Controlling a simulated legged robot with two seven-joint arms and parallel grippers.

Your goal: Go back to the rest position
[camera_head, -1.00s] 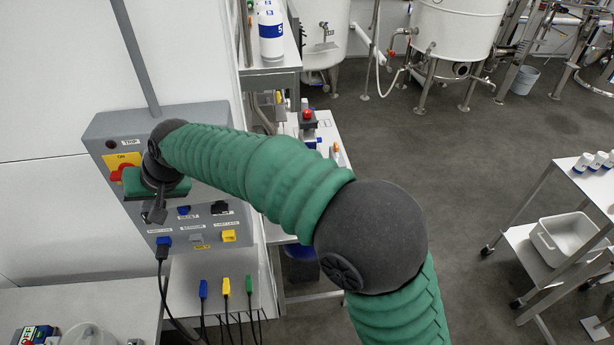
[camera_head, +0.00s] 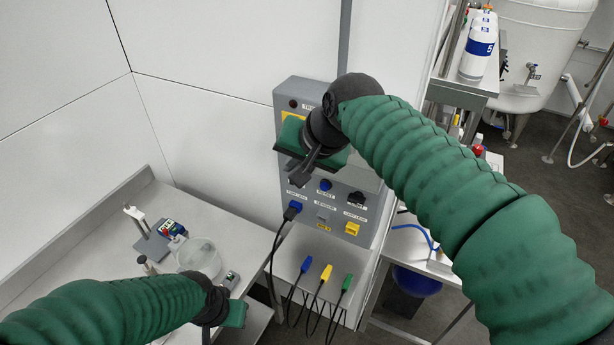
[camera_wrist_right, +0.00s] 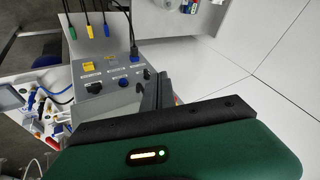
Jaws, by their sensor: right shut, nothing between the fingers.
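My right arm comes in from the right in the head view. Its gripper (camera_head: 300,178) is in front of the grey control box (camera_head: 285,97), pointing down, shut and empty. It hides part of the box's upper front. In the right wrist view the dark fingers (camera_wrist_right: 158,90) are together, beside the box's panel (camera_wrist_right: 108,75). My left arm comes in at the lower left of the head view, over the bench's front part. Its green gripper body (camera_head: 236,314) shows at the end, but its fingers are hidden.
A blue plug (camera_head: 293,210) with a black cable sits in the box. Blue (camera_head: 306,265), yellow (camera_head: 326,272) and green (camera_head: 347,282) plugs stand below it. A bench (camera_head: 95,232) at left holds a clear beaker (camera_head: 200,258) and small instruments. White bottles (camera_head: 478,52) stand on a shelf at right.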

